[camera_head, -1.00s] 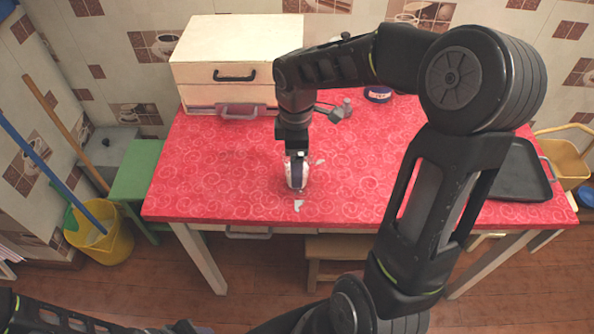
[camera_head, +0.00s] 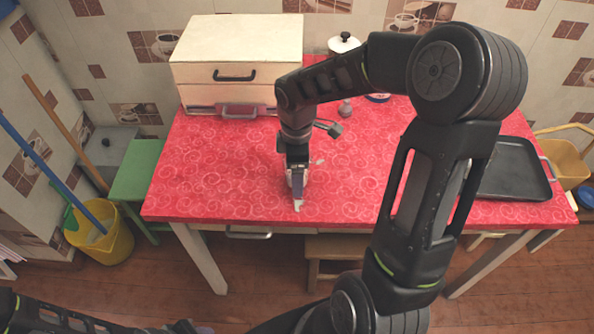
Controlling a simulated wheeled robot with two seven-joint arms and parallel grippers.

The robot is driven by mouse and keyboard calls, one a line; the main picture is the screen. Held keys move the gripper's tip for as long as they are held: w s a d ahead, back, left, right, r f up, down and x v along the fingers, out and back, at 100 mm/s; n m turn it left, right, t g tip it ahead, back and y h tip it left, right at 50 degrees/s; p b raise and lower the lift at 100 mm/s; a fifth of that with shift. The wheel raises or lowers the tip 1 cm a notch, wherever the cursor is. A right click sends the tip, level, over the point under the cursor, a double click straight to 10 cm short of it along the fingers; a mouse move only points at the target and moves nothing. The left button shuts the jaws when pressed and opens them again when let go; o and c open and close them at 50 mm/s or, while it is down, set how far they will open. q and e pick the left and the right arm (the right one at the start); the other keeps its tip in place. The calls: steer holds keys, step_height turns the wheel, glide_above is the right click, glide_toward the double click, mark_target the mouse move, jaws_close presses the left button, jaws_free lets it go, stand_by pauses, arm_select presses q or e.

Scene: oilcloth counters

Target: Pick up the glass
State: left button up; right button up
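My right gripper (camera_head: 298,192) points down over the front middle of the red table. A small pale, purplish shape that seems to be the glass (camera_head: 297,183) shows at its fingers. My gripper hides most of it, so its outline is unclear. I cannot tell whether the fingers are closed on it or only around it. Small white patches lie on the cloth beside it. My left arm shows at the bottom left edge; its gripper is not visible.
A cream drawer box (camera_head: 236,60) stands at the back left of the red table (camera_head: 215,165). A white pot lid (camera_head: 344,42) shows behind my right arm. A black tray (camera_head: 512,168) lies at the right. The table's left part is clear.

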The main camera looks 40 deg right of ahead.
steer(key=c, duration=1.7)
